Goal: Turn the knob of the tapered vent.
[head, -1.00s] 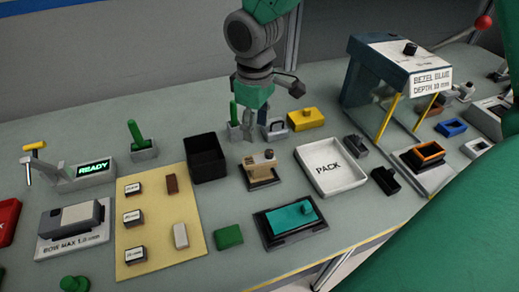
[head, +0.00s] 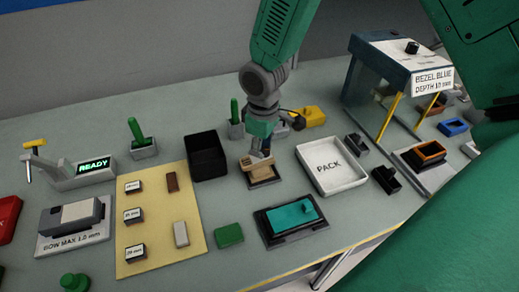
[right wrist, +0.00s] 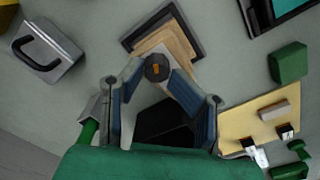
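The tapered vent (head: 262,180) is a beige stepped block on a dark base in the middle of the bench. In the right wrist view the vent (right wrist: 166,42) lies beyond my fingertips. Its round dark knob (right wrist: 157,68) has an orange mark. My right gripper (head: 262,153) points down over the vent and hides the knob in the head view. In the right wrist view the fingers of my right gripper (right wrist: 157,76) angle inward and appear to meet the knob on both sides. My left gripper is not in view.
A black bin (head: 207,157) stands close left of the vent, and a white PACK tray (head: 347,184) close right. A yellow block (head: 313,117) and a green-handled holder (head: 236,128) stand behind. A teal panel (head: 291,216) lies in front.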

